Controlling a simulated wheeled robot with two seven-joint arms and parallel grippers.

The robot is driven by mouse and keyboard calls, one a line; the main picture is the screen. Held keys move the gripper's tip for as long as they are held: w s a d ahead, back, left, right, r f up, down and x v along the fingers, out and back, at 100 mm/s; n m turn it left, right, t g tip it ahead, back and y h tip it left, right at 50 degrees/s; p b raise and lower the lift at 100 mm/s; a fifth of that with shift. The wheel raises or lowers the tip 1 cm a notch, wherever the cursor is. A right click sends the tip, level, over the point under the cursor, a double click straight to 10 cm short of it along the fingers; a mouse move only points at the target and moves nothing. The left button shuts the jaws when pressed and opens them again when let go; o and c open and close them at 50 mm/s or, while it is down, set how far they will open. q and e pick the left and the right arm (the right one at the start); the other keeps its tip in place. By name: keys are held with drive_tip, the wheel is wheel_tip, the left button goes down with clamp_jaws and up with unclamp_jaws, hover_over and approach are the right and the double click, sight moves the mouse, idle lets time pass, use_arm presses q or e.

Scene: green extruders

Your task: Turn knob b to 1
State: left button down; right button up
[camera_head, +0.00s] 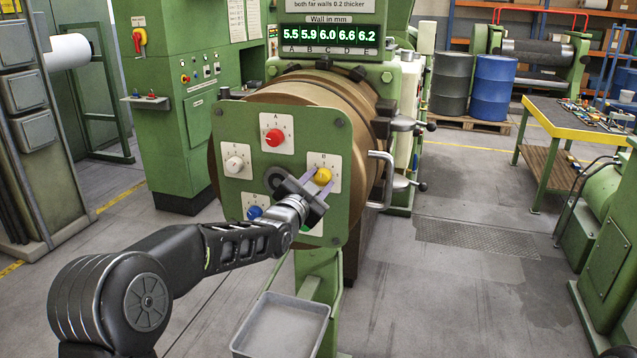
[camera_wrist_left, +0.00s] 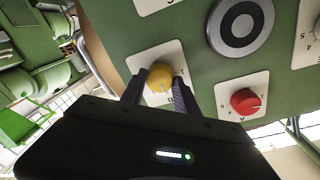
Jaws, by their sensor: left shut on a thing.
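The yellow knob (camera_head: 323,175) sits on a white dial plate marked B (camera_head: 326,161), at the right side of the green panel (camera_head: 335,130). My left gripper (camera_head: 316,182) is shut on the yellow knob, one finger on each side. The left wrist view also shows the yellow knob (camera_wrist_left: 160,76) between the fingertips (camera_wrist_left: 159,82). The knob's pointer and the small dial digits are too small to read clearly. My right gripper is not in view.
A red knob (camera_head: 274,137) on dial A, a white knob (camera_head: 234,164) and a blue knob (camera_head: 254,212) are on the same panel. A display (camera_head: 329,34) above reads 5.5, 5.9, 6.0, 6.6, 6.2. A grey tray (camera_head: 281,325) is below.

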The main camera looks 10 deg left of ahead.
use_arm(q)
drive_tip(key=shift+f+n+b, duration=0.25)
drive_tip(key=shift+n+b, duration=0.15)
drive_tip(key=shift+b, duration=0.65)
drive_tip(key=n+b, duration=0.7)
drive_tip(key=b, duration=0.3)
drive_tip(key=shift+f+t+b, duration=0.1)
drive_tip(key=shift+t+b, duration=0.2)
drive_tip(key=shift+b, duration=0.05)
drive_tip(key=n+b, duration=0.2)
drive_tip(key=n, duration=0.2)
drive_tip(key=shift+y, duration=0.3)
drive_tip(key=n, duration=0.1)
drive_tip(key=n+b, duration=0.1)
drive_tip(key=n, duration=0.2)
drive_tip(key=shift+r+n+y+b, duration=0.25)
drive_tip(key=shift+n+y+b, duration=0.05)
drive_tip(key=shift+b, duration=0.1)
drive_tip(key=c, duration=0.9)
unclamp_jaws()
